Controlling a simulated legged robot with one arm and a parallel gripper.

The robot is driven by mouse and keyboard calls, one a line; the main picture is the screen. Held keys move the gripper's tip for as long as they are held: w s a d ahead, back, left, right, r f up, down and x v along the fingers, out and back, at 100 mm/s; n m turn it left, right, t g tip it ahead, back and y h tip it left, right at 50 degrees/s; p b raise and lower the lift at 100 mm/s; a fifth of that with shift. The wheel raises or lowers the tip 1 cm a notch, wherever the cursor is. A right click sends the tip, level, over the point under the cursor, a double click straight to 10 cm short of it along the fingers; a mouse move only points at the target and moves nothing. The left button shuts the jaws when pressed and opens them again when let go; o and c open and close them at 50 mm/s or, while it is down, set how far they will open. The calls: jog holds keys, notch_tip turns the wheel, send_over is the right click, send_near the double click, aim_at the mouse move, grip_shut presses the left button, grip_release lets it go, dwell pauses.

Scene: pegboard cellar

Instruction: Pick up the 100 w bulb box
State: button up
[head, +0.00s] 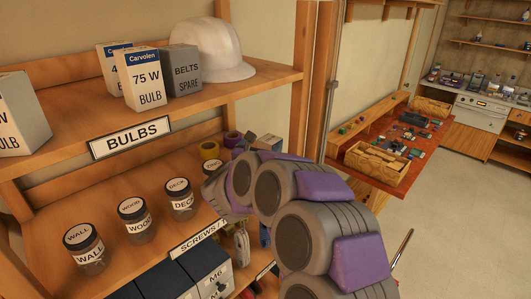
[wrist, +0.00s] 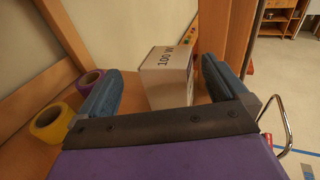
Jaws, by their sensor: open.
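The 100 W bulb box (wrist: 168,82) is a pale carton with "100 W" printed on its top face. In the wrist view it stands on a wooden shelf. My gripper (wrist: 160,66) is open, with one blue-grey finger at the left of the box and one at the right. The box's near end lies between the fingers, and a gap shows at the left. I cannot tell whether the right finger touches it.
Purple tape (wrist: 90,82) and yellow tape (wrist: 50,124) lie left of my gripper. A shelf post (wrist: 238,35) rises close on the right. The upper shelf holds a 75 W box (head: 144,82), a belts box (head: 184,72) and a hard hat (head: 210,48). Labelled jars (head: 134,220) stand below.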

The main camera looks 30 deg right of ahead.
aim_at(267, 145)
jog(key=d, duration=0.1)
jog(key=w+d, duration=0.1)
jog(key=d, duration=0.2)
jog(key=shift+w+d+f, duration=0.2)
jog(key=shift+w, duration=0.2)
jog(key=shift+a, duration=0.3)
jog(key=shift+a+r, duration=0.1)
jog(key=shift+a, duration=0.5)
jog(key=shift+c, duration=1.3)
jog(key=shift+a, duration=0.2)
jog(key=c, duration=0.3)
jog(key=shift+d, duration=0.8)
jog(key=c, duration=0.6)
